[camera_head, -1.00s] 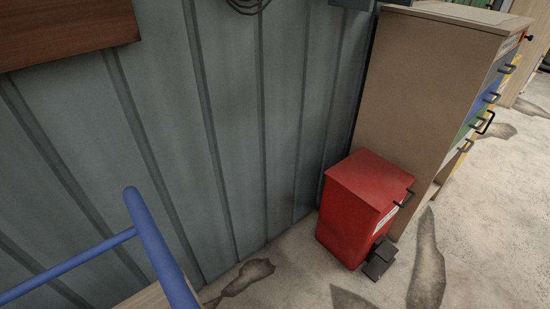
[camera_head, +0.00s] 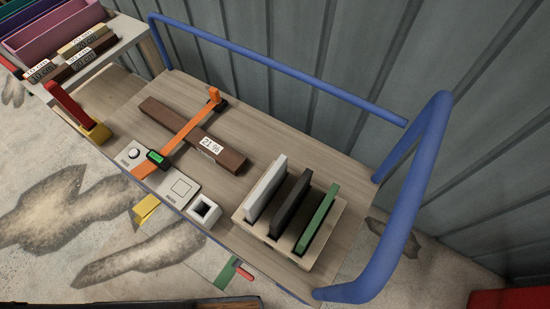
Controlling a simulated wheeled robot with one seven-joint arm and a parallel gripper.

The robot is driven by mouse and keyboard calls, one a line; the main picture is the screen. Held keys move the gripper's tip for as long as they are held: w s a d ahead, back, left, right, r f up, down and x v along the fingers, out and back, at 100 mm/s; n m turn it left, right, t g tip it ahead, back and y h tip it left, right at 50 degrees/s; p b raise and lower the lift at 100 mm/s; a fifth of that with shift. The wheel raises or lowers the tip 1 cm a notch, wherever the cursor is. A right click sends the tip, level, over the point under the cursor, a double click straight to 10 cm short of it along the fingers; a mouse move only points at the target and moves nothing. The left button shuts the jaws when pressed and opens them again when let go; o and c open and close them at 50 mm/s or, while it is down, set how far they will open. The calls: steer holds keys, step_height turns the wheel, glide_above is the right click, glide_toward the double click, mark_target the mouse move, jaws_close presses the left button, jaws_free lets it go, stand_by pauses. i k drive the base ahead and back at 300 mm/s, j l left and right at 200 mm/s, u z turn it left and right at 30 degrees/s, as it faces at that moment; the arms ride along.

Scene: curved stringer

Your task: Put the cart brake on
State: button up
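The cart (camera_head: 290,130) has a wooden deck and blue tube rails along its back and right end. A red lever (camera_head: 69,105) stands tilted in a yellow base (camera_head: 97,133) at the deck's left end. A yellow piece (camera_head: 146,209) sticks out below the front edge. A green plate (camera_head: 227,273) with a small red-handled part (camera_head: 243,271) shows below the front edge farther right. I cannot tell which of these, if any, is the brake, or whether it is on. My gripper is not in view.
On the deck lie a brown bar (camera_head: 172,126) labelled 21, an orange clamp-like tool (camera_head: 182,133), a control panel (camera_head: 177,187) and a rack (camera_head: 327,247) of upright plates. Coloured bins (camera_head: 52,30) stand at upper left. A corrugated wall (camera_head: 460,130) runs behind. Stained floor (camera_head: 60,250) lies open in front.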

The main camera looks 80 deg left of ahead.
mark_target(236, 265)
steer(key=u, duration=1.65)
steer(key=k+u, duration=0.3)
steer(key=k, duration=0.2)
steer(key=k+j+u, duration=0.1)
steer(key=k+u, duration=0.2)
steer(key=k, duration=0.15)
